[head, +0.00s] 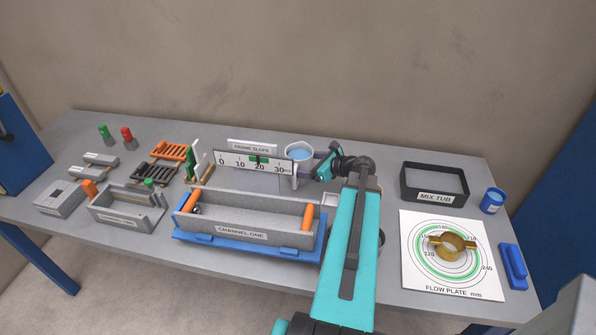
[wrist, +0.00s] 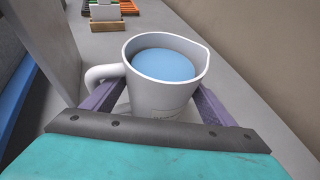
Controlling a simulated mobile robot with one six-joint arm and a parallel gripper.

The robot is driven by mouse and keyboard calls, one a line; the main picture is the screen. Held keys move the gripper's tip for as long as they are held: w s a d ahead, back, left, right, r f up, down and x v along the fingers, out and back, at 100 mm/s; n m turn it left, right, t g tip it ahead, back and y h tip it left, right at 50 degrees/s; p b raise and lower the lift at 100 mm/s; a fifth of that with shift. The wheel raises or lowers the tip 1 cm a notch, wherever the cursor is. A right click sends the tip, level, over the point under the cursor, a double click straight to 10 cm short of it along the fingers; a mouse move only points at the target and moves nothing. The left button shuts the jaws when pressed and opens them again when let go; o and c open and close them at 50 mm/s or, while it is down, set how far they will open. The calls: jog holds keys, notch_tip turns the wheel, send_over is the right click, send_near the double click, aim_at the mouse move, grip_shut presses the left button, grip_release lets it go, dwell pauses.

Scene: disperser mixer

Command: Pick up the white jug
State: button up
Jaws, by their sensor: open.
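The white jug (wrist: 160,98) stands upright with blue liquid in it, and its handle points left in the wrist view. In the head view the jug (head: 299,152) is behind the slope scale, with its rim and blue contents showing and its lower part partly hidden. My gripper (wrist: 155,105) is open, with one purple finger on each side of the jug. In the head view my gripper (head: 318,161) reaches the jug from the right. I cannot tell whether the fingers touch the jug.
The slope scale board (head: 253,162) and the channel box (head: 246,215) on a blue base stand in front of the jug. A black mix tub (head: 434,197), a flow plate sheet (head: 410,275) with a brass ring (head: 437,248), and a blue cup (head: 492,202) are at right.

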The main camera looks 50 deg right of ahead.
jog(key=c, duration=1)
jog(key=shift+r, duration=0.15)
jog(key=shift+r+b, duration=1.2)
jog(key=shift+r, duration=3.7)
